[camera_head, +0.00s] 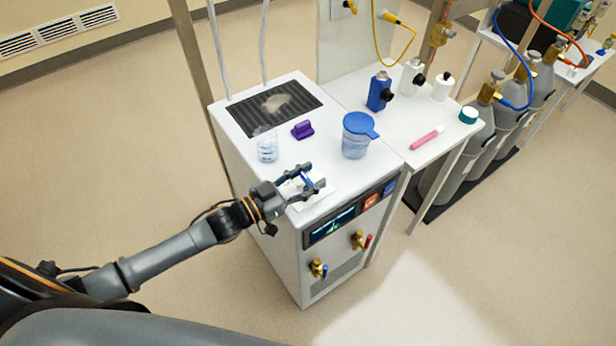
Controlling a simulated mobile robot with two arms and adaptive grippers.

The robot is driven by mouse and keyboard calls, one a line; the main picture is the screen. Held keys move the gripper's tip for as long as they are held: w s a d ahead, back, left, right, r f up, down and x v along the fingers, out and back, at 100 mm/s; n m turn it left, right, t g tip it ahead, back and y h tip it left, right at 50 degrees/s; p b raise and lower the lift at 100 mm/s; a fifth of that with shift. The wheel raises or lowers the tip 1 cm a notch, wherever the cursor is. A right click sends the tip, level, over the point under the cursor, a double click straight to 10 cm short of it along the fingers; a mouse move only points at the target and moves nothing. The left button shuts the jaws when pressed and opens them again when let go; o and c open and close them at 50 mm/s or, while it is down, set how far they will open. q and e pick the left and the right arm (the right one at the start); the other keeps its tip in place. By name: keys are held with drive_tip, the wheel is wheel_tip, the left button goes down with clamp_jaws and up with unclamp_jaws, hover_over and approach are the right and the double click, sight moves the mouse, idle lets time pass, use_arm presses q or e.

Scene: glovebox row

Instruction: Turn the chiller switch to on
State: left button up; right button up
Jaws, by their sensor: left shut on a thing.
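The chiller (250,195) is a white cabinet with a dark vent grille (275,105) on top. A dark display and two brass valves with blue and red handles are on its front. A white switch plate (318,197) lies on the top near the front edge. My left gripper (308,180) is over this plate, its fingers shut around a small part with some blue on it, which looks like the chiller switch. The fingers hide most of the switch, so its setting cannot be read. My right gripper is not in view.
A clear beaker (268,147), a purple object (302,130) and a blue-lidded jug (357,136) stand on the chiller top near my gripper. A white side table (400,132) holds bottles and a pink tube. Gas cylinders (490,125) stand farther right. The floor at left is clear.

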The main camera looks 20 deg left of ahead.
use_arm(q)
drive_tip(key=shift+w+f+m+g+h+b, duration=0.1)
drive_tip(key=shift+f+m+g+h+b, duration=0.05)
drive_tip(key=shift+m+g+h+b, duration=2.7)
drive_tip(key=shift+m+g, duration=0.15)
drive_tip(key=shift+g, duration=0.7)
drive_tip(key=shift+d, duration=0.1)
drive_tip(key=o, duration=1.2)
drive_tip(key=v, duration=1.2)
